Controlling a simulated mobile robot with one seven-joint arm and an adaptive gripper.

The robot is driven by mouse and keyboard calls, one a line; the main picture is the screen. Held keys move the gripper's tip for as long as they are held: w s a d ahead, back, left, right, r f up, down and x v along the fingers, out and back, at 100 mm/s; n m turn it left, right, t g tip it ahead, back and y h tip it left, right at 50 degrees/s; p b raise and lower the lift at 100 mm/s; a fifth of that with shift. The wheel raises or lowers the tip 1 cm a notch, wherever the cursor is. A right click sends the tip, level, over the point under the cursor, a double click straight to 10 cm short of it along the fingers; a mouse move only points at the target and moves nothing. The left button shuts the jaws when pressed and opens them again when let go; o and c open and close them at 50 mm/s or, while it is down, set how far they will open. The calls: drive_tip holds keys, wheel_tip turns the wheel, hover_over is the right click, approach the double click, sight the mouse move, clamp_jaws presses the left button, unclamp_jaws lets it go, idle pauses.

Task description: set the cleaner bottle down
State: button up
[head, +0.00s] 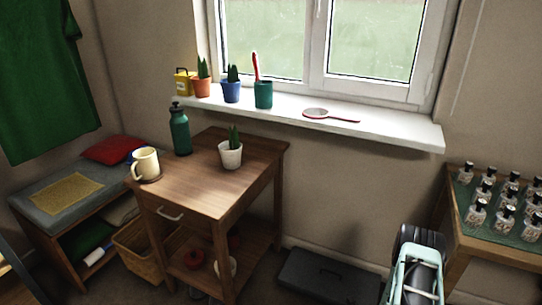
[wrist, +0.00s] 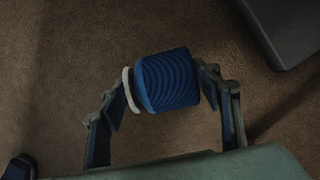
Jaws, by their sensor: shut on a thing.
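In the wrist view my gripper (wrist: 168,82) is shut on a blue ridged cylinder (wrist: 172,80) with a white ring at its left end. It lies sideways between the fingers above brown carpet. I cannot tell from its visible part whether it is the cleaner bottle. In the head view my arm shows at the lower right, and the gripper and held thing are hidden. A dark green bottle (head: 180,132) stands upright on the small wooden cabinet (head: 190,178). Several small clear bottles with dark caps (head: 505,200) stand on the table at the right.
A cream mug (head: 145,163) and a white potted plant (head: 231,152) share the cabinet top, whose front middle is clear. The white windowsill (head: 400,127) holds pots and a red-rimmed spoon-like thing (head: 330,115). A dark box (head: 325,277) lies on the floor beneath it.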

drive_tip(key=w+a+r+n+y, duration=0.1)
drive_tip(key=w+a+r+n, duration=0.2)
drive_tip(key=w+r, duration=0.4)
drive_tip(key=w+a+r+n+g, duration=0.3)
drive_tip(key=a+r+n, duration=0.35)
drive_tip(key=r, duration=0.45)
drive_tip(key=w+a+r+n+g, duration=0.2)
drive_tip(key=a+r+n, duration=0.5)
drive_tip(key=r, duration=0.5)
drive_tip(key=s+r+n+g+h+p, duration=0.1)
drive_tip(key=s+r+n+p, duration=0.2)
drive_tip(key=r+p, duration=0.9)
drive_tip(key=s+r+n+g+h+p, duration=0.1)
drive_tip(key=s+r+n+p, duration=0.3)
drive_tip(key=r+p, duration=0.7)
drive_tip(key=s+r+n+g+h+p, duration=0.1)
drive_tip(key=s+r+n+p, duration=0.3)
drive_tip(key=r+p, duration=0.8)
wheel_tip(320, 180, up, 15)
drive_tip(key=shift+s+a+f+h+p, duration=0.1)
drive_tip(key=shift+s+a+h+p, duration=0.3)
drive_tip(key=shift+s, duration=0.35)
drive_tip(key=shift+a+n, duration=0.1)
drive_tip(key=shift+n, duration=0.15)
